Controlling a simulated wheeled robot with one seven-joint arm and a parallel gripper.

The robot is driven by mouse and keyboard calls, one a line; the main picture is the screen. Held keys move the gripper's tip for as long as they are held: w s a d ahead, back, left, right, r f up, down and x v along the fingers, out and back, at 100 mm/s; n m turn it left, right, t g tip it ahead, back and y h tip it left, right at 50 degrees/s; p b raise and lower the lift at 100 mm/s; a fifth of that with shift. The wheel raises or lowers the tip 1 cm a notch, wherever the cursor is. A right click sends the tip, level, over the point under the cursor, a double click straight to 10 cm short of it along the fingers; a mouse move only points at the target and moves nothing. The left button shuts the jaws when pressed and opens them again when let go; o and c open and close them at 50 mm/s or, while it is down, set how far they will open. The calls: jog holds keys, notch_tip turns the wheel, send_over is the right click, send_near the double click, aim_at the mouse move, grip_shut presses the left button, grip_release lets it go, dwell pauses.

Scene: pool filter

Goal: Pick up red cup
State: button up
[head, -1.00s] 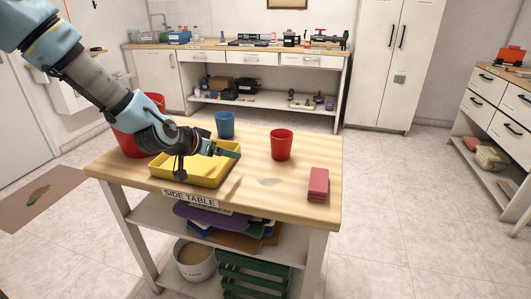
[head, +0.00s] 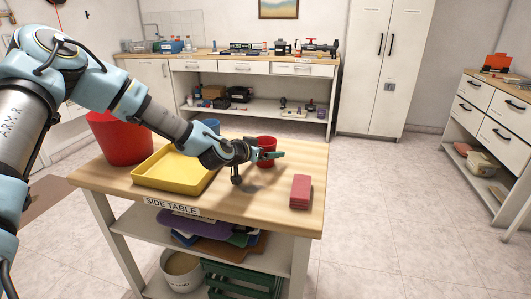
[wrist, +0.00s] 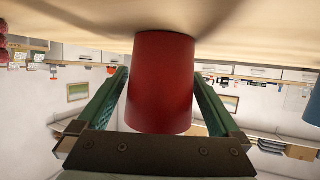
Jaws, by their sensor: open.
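The red cup (head: 267,142) stands upright on the wooden side table, partly hidden behind my gripper in the head view. In the wrist view, which looks upside down, the red cup (wrist: 160,85) fills the middle between the two green fingers. My gripper (head: 268,154) is open, low over the table, with a finger on each side of the cup. A gap shows between the cup and each finger, at least near their bases. Whether the fingertips touch the cup is not clear.
A yellow tray (head: 143,180), a large red bucket (head: 122,140) and a blue cup (head: 208,125) stand left of my gripper. Red blocks (head: 300,192) lie at the table's right front. Shelves below the side table (head: 235,207) hold boards and a green crate (head: 240,280).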

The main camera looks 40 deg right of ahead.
jog(key=shift+x, duration=1.25)
jog(key=c, duration=1.3)
jog(key=shift+r, duration=0.15)
notch_tip(320, 180, up, 10)
jog(key=shift+a+f+b, duration=0.1)
jog(key=shift+b, duration=0.55)
